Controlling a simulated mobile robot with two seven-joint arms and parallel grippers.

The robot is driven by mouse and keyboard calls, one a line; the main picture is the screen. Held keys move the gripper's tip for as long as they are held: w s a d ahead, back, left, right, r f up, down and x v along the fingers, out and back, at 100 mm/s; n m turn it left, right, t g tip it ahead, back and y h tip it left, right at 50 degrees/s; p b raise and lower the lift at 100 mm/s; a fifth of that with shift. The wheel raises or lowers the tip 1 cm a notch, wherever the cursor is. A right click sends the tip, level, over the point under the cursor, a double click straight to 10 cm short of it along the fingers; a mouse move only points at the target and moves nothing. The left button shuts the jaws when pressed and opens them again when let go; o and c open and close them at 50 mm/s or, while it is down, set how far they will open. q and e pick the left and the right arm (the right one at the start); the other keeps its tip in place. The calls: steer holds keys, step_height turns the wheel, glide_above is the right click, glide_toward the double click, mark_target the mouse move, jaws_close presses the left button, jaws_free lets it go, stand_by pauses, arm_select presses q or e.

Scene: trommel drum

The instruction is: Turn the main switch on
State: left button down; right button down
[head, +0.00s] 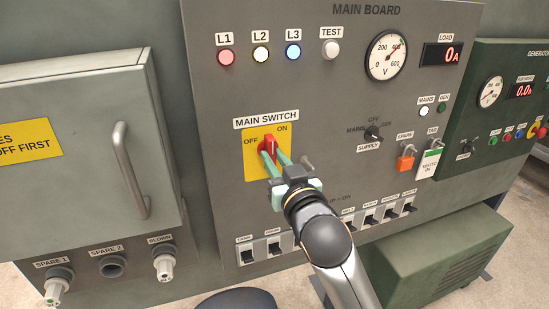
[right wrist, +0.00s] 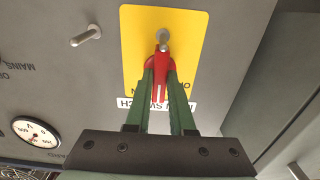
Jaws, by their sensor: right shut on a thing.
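The main switch has a red handle (head: 268,145) on a yellow plate (head: 250,162), with OFF marked upper left and ON upper right. The handle's top shows close to the ON mark, but I cannot tell its exact angle. My right gripper (head: 275,158) has its two green fingers shut on the red handle, one on each side. In the right wrist view the red handle (right wrist: 160,78) sits between the green fingers of my right gripper (right wrist: 160,85). The fingers hide part of the handle. My left gripper is not in view.
Several small breakers (head: 273,249) run along the panel's lower edge, close to my right arm. A grey cabinet door with a handle (head: 131,170) stands out at left. An orange padlock (head: 405,160) hangs at right. The load display (head: 443,56) reads 0 A.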

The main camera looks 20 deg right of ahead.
steer(key=c, duration=0.8)
jaws_free()
